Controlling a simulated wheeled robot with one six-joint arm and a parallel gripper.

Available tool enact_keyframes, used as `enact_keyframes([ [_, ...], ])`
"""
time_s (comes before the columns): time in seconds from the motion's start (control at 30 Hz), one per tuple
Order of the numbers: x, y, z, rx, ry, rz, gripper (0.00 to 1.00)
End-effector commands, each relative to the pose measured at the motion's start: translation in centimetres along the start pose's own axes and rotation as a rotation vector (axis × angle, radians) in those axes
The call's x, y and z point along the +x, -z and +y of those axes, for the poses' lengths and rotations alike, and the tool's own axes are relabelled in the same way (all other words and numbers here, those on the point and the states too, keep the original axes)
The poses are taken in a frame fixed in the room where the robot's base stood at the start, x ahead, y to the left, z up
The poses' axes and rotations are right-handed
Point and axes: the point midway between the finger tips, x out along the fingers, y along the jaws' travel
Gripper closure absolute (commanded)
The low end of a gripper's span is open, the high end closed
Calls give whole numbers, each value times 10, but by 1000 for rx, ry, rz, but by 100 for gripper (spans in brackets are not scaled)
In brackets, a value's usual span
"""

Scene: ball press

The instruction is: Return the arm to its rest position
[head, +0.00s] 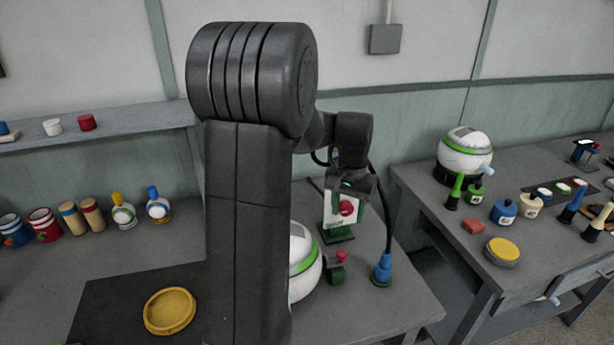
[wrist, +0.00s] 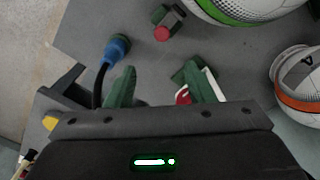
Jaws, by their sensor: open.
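My arm rises large and dark in the middle of the head view and bends to the right at its top. My gripper (head: 350,185) hangs at its end, above the right part of the left table. In the wrist view my gripper (wrist: 160,80) has its two green fingers apart, with only grey tabletop visible between them. A white sign with a red spot (head: 343,210) on a green stand is just below or behind the gripper; I cannot tell if they touch. Its edge shows beside the right finger in the wrist view.
A white-and-green ball machine (head: 302,262), a red-topped green device (head: 337,272) and a blue plug with a black cable (head: 382,268) are close by. A yellow dish (head: 169,311) lies on a dark mat. Another ball machine (head: 465,153) stands on the right table.

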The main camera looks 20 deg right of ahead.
Motion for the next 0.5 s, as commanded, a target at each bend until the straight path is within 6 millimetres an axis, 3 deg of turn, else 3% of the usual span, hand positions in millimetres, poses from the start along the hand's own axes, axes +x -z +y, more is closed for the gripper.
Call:
enact_keyframes([
  [0.27, 9, 0, 0, 0, -1, -4, 52],
  [0.5, 49, -1, 0, 0, -1, -7, 52],
])
